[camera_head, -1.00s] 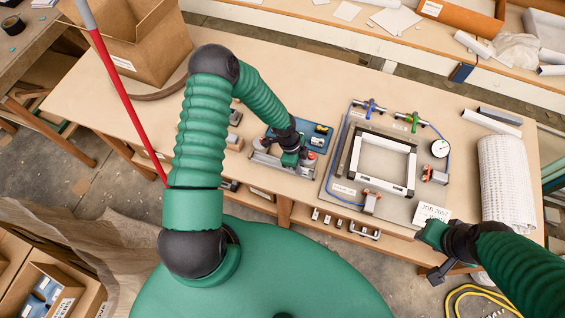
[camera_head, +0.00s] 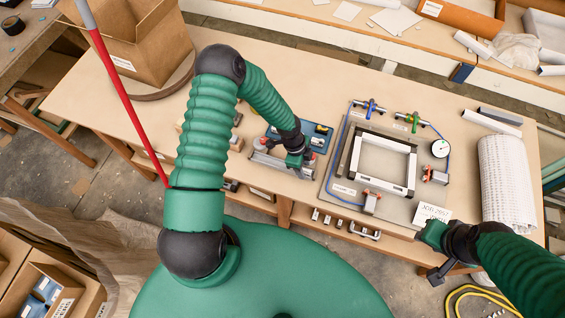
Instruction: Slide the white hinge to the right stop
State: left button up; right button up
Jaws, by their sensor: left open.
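The fly press fixture (camera_head: 265,164) is a grey metal rail with a blue base, left of centre on the wooden table (camera_head: 130,92). My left gripper (camera_head: 300,168) is at the right part of this fixture, low over the rail. It is open, but its fingertips are small and partly hidden by the wrist. I cannot pick out the white hinge; it is too small or hidden by my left arm and gripper. My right gripper (camera_head: 436,256) is off the table's front edge at lower right, and its jaws are unclear.
Right of the fixture is a grey plate with a white and black frame (camera_head: 411,176), blue and green valves and a gauge (camera_head: 440,148). A white mesh roll (camera_head: 506,180) lies at the table's right end. A cardboard box (camera_head: 135,40) stands at the back left.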

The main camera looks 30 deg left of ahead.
pick_arm(q)
jog(key=shift+c, duration=0.6)
jog(key=shift+f, duration=0.1)
jog(key=shift+c, duration=0.8)
notch_tip(320, 180, up, 7)
jog(key=p, duration=0.6)
